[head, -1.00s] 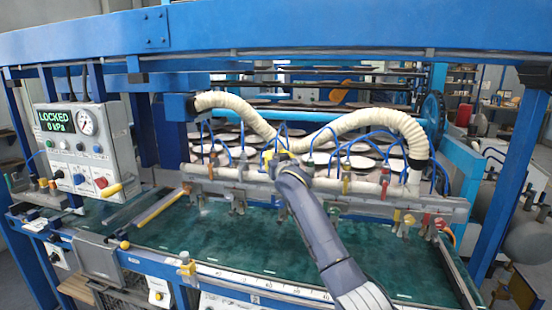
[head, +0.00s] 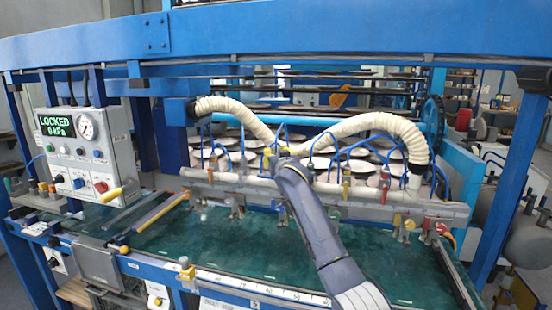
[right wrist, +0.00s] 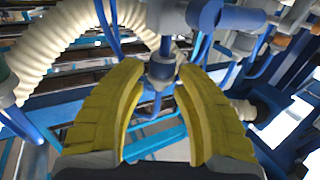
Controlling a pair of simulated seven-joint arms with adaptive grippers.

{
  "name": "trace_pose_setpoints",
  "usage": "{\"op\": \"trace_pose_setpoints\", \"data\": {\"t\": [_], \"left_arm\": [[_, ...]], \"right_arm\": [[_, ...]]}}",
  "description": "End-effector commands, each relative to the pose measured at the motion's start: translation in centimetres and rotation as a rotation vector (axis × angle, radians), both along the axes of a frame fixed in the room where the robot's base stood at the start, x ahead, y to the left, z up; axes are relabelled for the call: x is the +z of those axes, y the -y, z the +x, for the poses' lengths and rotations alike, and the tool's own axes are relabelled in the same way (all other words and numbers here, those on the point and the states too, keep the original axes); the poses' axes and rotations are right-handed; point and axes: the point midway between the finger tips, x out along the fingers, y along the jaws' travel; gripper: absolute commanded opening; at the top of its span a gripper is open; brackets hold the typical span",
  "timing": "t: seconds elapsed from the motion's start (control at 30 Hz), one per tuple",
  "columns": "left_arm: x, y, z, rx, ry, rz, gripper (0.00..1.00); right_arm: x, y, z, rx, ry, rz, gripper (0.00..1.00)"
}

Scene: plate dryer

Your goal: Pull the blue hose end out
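My right gripper (head: 274,152) reaches in from the bottom and stands at the pale manifold pipe (head: 330,187) behind the green bed. In the right wrist view its two yellow fingers (right wrist: 160,72) are apart, on either side of a metal fitting (right wrist: 162,68). A blue hose (right wrist: 155,104) shows between the fingers below this fitting. I cannot tell whether either finger touches the fitting. Several blue hoses (head: 357,146) loop over the manifold in the head view; the gripper partly hides the one at its tips. My left gripper is not in view.
Thick cream ducts (head: 376,124) arch behind the manifold on both sides of the gripper. A control panel (head: 86,150) at the left reads LOCKED. A blue beam (head: 300,38) crosses above. The green bed (head: 240,240) in front is mostly clear.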

Motion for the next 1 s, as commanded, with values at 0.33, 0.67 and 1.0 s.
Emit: {"op": "trace_pose_setpoints", "data": {"t": [0.33, 0.67, 1.0], "left_arm": [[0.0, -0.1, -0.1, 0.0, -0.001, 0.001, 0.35], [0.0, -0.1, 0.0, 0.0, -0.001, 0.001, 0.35], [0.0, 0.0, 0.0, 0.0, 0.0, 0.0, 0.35]], "right_arm": [[-0.4, 0.0, 0.0, 0.0, -0.005, -0.001, 0.48], [-0.5, 0.3, -1.5, 0.0, -0.005, 0.001, 0.48], [-0.4, 1.2, -6.0, 0.001, -0.004, 0.001, 0.48]]}}
